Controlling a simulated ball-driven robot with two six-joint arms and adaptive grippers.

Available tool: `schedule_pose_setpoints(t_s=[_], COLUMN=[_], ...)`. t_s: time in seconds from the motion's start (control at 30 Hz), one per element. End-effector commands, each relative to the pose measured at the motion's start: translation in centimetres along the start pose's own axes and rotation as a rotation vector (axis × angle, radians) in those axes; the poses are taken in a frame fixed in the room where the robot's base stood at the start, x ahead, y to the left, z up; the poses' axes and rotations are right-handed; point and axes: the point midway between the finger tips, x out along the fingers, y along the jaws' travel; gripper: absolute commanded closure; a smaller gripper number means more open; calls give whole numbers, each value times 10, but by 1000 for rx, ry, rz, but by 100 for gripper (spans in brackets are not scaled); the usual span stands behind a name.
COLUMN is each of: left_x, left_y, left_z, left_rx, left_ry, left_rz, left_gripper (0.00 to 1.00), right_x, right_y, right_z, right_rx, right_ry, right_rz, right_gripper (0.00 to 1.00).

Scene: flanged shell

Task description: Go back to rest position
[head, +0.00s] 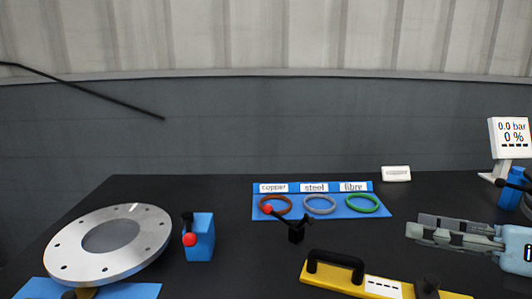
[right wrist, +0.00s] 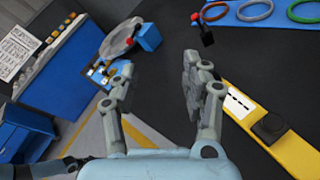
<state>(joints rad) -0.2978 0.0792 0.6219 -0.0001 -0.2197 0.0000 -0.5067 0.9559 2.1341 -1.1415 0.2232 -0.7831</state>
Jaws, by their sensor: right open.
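My right gripper (head: 418,228) is at the right of the head view, above the black table, with its fingers pointing left. In the right wrist view my right gripper (right wrist: 157,66) has its two fingers well apart, with nothing between them. My left gripper is in neither view. A silver flange disc (head: 110,242) with bolt holes lies at the left of the table. A blue board (head: 322,213) at the back holds a copper ring (head: 275,212), a steel ring (head: 320,211) and a green fibre ring (head: 364,211) under their labels.
A blue block with a red-knobbed lever (head: 200,238) stands beside the disc. A black lever with a red knob (head: 295,232) stands before the board. A yellow bar with a black handle (head: 340,282) lies in front. A gauge display (head: 511,138) stands at the right.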

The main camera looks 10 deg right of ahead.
Motion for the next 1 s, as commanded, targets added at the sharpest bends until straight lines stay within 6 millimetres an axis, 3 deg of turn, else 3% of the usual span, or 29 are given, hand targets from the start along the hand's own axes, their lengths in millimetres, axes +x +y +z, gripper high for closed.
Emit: schedule_pose_setpoints(t_s=[0.17,0.27,0.37,0.43,0.6,0.8,0.93,1.0], left_x=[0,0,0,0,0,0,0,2], left_y=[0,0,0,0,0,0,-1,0], left_z=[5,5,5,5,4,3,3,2], left_rx=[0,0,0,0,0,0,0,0], left_ry=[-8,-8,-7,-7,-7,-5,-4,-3], left_rz=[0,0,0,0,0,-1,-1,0], left_gripper=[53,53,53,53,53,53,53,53], right_x=[-6,-25,-52,-67,-86,-93,-95,-88], right_y=[-16,-42,-67,-74,-54,-5,32,17], right_z=[38,43,13,-20,-97,-159,-187,-207], right_rx=[461,853,1312,1587,2070,2434,2606,2599], right_ry=[-335,-575,-807,-921,-1068,-1108,-1091,-1098], right_rz=[-146,-278,-449,-569,-832,-1111,-1288,-1314], right_gripper=[52,52,52,52,52,52,52,52])
